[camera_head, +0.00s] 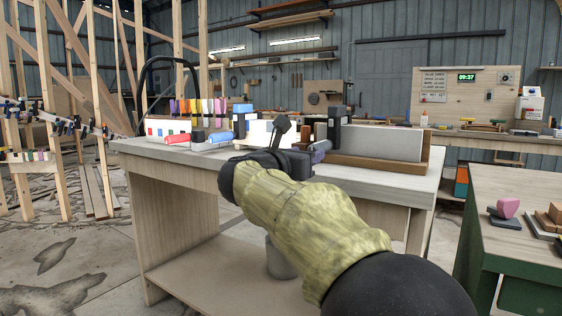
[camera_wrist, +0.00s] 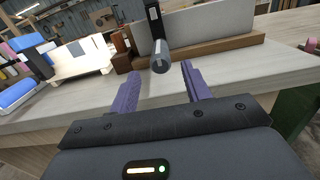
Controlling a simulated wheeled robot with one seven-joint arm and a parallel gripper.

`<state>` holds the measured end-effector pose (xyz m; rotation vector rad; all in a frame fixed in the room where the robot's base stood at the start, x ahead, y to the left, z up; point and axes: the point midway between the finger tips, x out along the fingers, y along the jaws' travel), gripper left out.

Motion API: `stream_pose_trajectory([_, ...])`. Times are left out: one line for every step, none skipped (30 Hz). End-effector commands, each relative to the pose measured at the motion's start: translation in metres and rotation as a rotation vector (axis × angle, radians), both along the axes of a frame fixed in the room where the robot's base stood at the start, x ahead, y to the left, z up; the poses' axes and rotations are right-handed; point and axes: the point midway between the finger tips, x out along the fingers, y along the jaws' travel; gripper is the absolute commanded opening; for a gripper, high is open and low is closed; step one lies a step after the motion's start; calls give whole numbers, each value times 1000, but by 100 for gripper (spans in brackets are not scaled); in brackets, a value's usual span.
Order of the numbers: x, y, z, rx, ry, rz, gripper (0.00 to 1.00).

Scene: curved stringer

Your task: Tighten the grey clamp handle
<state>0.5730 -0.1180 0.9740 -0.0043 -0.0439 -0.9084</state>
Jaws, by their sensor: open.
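The grey clamp handle (camera_wrist: 161,57) is a short dark grey cylinder in the wrist view, with its end facing me. It sits below the black clamp body (camera_wrist: 155,20), which stands against a pale grey board (camera_wrist: 205,30). My gripper (camera_wrist: 159,78) is open, with its two purple fingers on either side of the line to the handle. The handle appears just beyond or level with the fingertips, and I see no contact. In the head view, my gripper (camera_head: 306,152) reaches over the bench to the clamp (camera_head: 338,122), and my arm hides part of it.
The wooden workbench (camera_head: 190,152) lies under my gripper. A brown wooden rail (camera_wrist: 225,52) runs along the board. Blue and red rolls (camera_head: 219,137) and a rack of coloured tools (camera_head: 203,107) stand at the left. A green bench (camera_head: 525,262) is at the right.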

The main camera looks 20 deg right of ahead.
Motion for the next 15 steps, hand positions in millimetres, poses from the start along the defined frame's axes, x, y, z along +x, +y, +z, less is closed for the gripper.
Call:
stream_pose_trajectory([-7,9,2,-1,1,2,48])
stream_pose_trajectory([-10,14,2,-2,0,3,48])
stream_pose_trajectory([-15,20,1,0,0,3,48])
stream_pose_trajectory([-19,25,1,0,1,3,48])
stream_pose_trajectory([-23,29,1,-1,1,2,48])
stream_pose_trajectory([-28,36,0,-1,1,3,48])
stream_pose_trajectory([-31,40,0,0,0,3,48])
stream_pose_trajectory([-35,45,0,0,1,3,48])
stream_pose_trajectory([-39,51,-1,0,0,3,48])
stream_pose_trajectory([-43,55,-1,-1,1,3,48])
stream_pose_trajectory([-46,59,-1,-1,1,2,48])
stream_pose_trajectory([-49,64,-2,-1,1,2,48])
stream_pose_trajectory([-52,67,-2,-1,1,1,48])
stream_pose_trajectory([-54,70,-3,0,1,2,48])
stream_pose_trajectory([-56,73,-3,0,1,1,48])
